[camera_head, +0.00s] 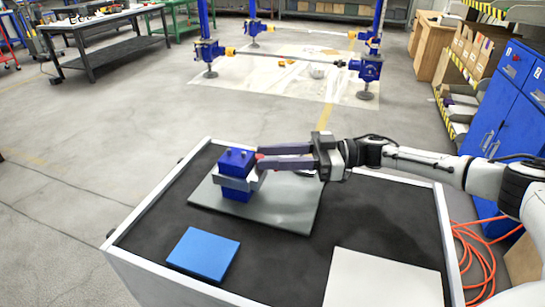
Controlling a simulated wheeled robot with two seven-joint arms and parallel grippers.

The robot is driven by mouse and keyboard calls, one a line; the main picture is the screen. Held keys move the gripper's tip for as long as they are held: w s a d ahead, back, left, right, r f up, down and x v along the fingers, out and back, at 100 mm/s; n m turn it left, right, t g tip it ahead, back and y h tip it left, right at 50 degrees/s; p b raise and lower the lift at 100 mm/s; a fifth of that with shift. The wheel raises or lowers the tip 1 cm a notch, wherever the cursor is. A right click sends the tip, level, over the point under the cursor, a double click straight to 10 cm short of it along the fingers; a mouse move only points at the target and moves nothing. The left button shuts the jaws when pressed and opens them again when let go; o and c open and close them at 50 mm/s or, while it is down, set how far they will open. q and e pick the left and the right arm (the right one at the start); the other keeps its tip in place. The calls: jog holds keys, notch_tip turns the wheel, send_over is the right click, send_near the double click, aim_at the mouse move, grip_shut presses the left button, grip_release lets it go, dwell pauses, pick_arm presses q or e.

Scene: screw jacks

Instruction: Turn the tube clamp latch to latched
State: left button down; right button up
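The tube clamp (237,175) is a blue block with a grey band around it. It stands upright on a grey plate (290,213) on the cart top. A small red part (260,156), perhaps the latch, shows at the clamp's right side, partly hidden by the fingers. My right gripper (262,157) reaches in from the right, its fingertips at the clamp's right side around the red part. Its two fingers look apart; whether they touch the red part is too small to tell. My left gripper is not in view.
The cart's dark top has a raised pale rim (160,203). A blue flat block (204,253) lies at front left and a white panel (382,280) at front right. A blue cabinet (505,110) and an orange hose (478,255) are at right. Blue screw jacks (208,52) stand behind.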

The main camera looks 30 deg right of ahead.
jog(key=shift+o, duration=0.3)
jog(key=shift+f, duration=0.1)
jog(key=b+v, duration=0.2)
jog(key=v, duration=0.8)
jog(key=shift+s+d, duration=0.1)
